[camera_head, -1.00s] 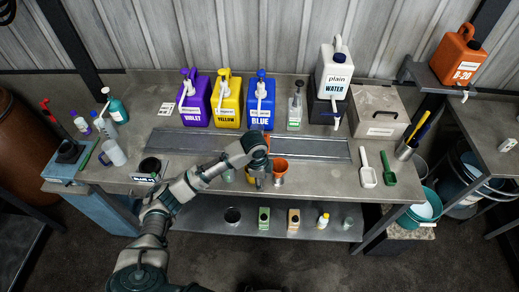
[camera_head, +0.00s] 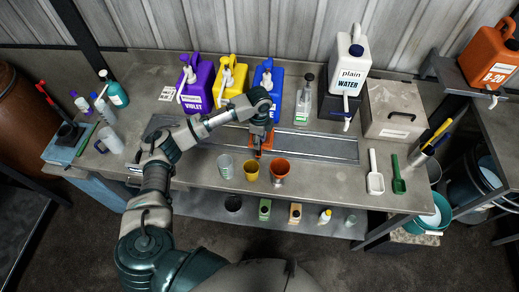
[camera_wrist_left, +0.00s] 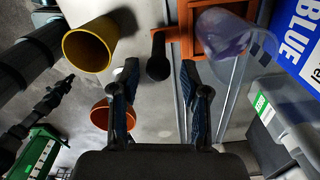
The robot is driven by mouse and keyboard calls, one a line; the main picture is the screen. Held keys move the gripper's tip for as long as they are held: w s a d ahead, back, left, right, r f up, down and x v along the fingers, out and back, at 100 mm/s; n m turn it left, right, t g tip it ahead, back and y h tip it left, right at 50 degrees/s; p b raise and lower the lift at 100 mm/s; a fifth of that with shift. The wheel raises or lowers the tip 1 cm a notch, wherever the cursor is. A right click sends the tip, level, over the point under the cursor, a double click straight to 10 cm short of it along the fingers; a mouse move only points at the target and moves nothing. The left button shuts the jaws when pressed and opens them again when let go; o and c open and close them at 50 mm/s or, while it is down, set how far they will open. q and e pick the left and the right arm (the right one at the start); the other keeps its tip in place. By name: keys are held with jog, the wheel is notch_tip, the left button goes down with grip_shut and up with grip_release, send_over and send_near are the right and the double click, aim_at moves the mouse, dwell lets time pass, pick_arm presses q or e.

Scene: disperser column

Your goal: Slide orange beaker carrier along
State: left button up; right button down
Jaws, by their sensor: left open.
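The orange beaker carrier (camera_head: 266,144) sits on the metal track (camera_head: 312,144), in front of the blue dispenser (camera_head: 266,88). My left gripper (camera_head: 261,134) is above it and partly hides it. In the left wrist view the carrier (camera_wrist_left: 187,44) shows an orange frame and a dark rounded handle (camera_wrist_left: 158,62). The handle lies between the open fingers of my gripper (camera_wrist_left: 160,75); I cannot tell whether they touch it. A clear, purplish beaker (camera_wrist_left: 228,32) is at the carrier, close to the blue dispenser. My right gripper is not in view.
In front of the track stand a clear beaker (camera_head: 225,166), a yellow cup (camera_head: 251,170) and an orange cup (camera_head: 279,169). Violet (camera_head: 197,85) and yellow (camera_head: 229,82) dispensers stand behind. The track right of the carrier looks clear.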

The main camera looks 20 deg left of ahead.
pick_arm(q)
notch_tip(320, 180, down, 6)
jog(key=shift+s+f, duration=0.1)
jog(key=shift+f, duration=0.15)
jog(key=shift+a+f, duration=0.1)
jog(key=shift+f, duration=0.65)
grip_shut()
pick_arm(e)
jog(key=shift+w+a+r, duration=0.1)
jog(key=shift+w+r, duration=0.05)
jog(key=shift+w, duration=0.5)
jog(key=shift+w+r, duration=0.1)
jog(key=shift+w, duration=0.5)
